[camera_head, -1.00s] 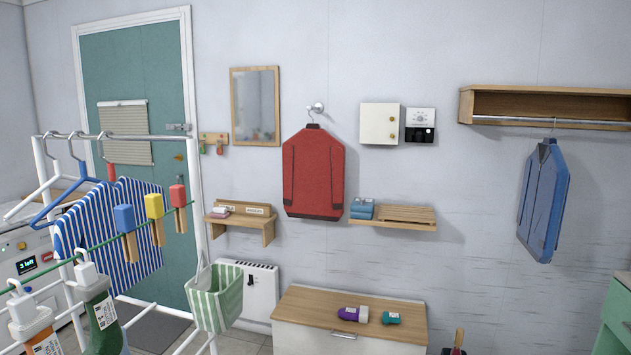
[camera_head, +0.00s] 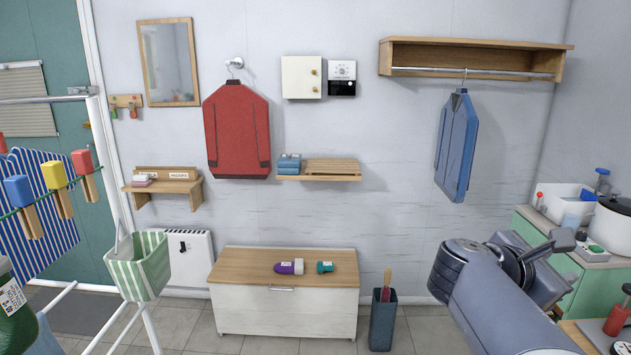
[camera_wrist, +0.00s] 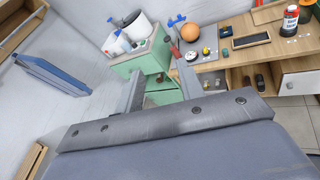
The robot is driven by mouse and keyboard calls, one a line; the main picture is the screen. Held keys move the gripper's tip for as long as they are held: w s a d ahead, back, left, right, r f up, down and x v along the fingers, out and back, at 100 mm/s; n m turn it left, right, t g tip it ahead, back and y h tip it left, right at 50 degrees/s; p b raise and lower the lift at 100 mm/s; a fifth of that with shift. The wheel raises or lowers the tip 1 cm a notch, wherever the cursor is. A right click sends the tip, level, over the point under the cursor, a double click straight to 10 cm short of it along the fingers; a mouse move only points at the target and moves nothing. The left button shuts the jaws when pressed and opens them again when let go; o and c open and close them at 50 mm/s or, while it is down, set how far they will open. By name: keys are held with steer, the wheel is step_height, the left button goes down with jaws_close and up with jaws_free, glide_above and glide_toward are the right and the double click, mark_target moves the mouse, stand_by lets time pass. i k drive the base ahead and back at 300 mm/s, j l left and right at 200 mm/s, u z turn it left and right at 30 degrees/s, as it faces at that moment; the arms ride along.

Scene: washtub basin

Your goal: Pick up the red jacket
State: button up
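The red jacket (camera_head: 237,132) hangs on a hanger from a round wall knob (camera_head: 234,63), between the mirror and a white wall box. It does not show in the wrist view. My gripper (camera_wrist: 160,82) is in the wrist view, its two fingers apart with nothing between them. It points toward a green cabinet (camera_wrist: 142,63) and a wooden desk, away from the red jacket. In the head view my arm is at the lower right, and the fingers cannot be made out there.
A small slatted shelf (camera_head: 333,168) with blue packs is right of the jacket. Below stands a low wooden-topped chest (camera_head: 283,308) with two small bottles. A drying rack with clothes is at left. A blue jacket (camera_head: 457,145) hangs at right. Floor before the chest looks clear.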

mark_target(237, 118)
steer(key=i+j+z, duration=0.15)
steer(key=i+j, duration=0.2)
steer(key=i, duration=0.25)
steer(key=i+j+z, duration=0.1)
steer(key=i+j, duration=0.3)
steer(key=i, duration=0.2)
